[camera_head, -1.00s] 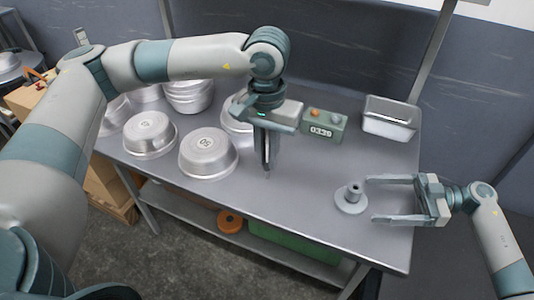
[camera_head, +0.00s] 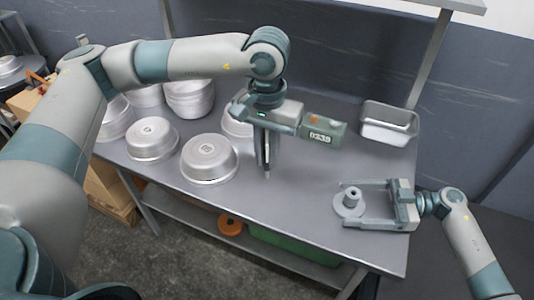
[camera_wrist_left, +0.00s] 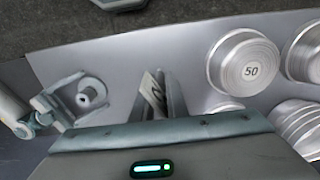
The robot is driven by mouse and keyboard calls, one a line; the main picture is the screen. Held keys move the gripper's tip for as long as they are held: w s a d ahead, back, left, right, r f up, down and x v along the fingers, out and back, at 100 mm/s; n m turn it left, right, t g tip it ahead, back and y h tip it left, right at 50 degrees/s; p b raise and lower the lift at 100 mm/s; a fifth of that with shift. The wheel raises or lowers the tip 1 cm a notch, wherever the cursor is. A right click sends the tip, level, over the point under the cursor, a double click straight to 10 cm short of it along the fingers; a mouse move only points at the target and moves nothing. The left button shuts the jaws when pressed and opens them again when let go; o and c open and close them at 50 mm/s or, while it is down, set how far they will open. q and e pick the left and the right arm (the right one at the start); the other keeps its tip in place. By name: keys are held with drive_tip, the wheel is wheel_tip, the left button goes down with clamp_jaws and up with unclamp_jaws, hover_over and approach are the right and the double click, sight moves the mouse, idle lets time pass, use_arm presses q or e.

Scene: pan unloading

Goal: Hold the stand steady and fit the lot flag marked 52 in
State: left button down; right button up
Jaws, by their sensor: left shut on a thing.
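The stand (camera_head: 352,192), a grey round base with a short hollow post, is upright on the table at the right; it also shows in the left wrist view (camera_wrist_left: 92,95). My right gripper (camera_head: 364,204) is open, its two fingers reaching either side of the stand; I cannot tell whether they touch it. My left gripper (camera_head: 266,172) points down above the middle of the table, left of the stand. It is shut on a thin pale flag (camera_wrist_left: 155,92), seen between its fingers in the left wrist view. The flag's dark marking is only partly visible and its number cannot be read.
Upturned metal pans (camera_head: 209,158) stand left of my left gripper, one marked 50 (camera_wrist_left: 246,62) in the wrist view. A green box with a display (camera_head: 323,133) and an empty metal tray (camera_head: 390,123) are at the back. The table (camera_head: 290,205) is clear between left gripper and stand.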

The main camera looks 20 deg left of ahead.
drive_tip(key=c, duration=0.6)
use_arm(q)
drive_tip(key=shift+d, duration=0.1)
use_arm(e)
drive_tip(key=shift+o, duration=0.2)
use_arm(q)
drive_tip(key=w+d+r, duration=0.1)
drive_tip(key=w+d, duration=0.1)
drive_tip(key=d, duration=0.8)
drive_tip(key=w+d+r+m, duration=0.1)
drive_tip(key=w+d+r, duration=0.1)
drive_tip(key=d, duration=0.8)
drive_tip(key=shift+w+r, duration=0.2)
drive_tip(key=shift+w, duration=0.55)
drive_tip(key=shift+d, duration=0.1)
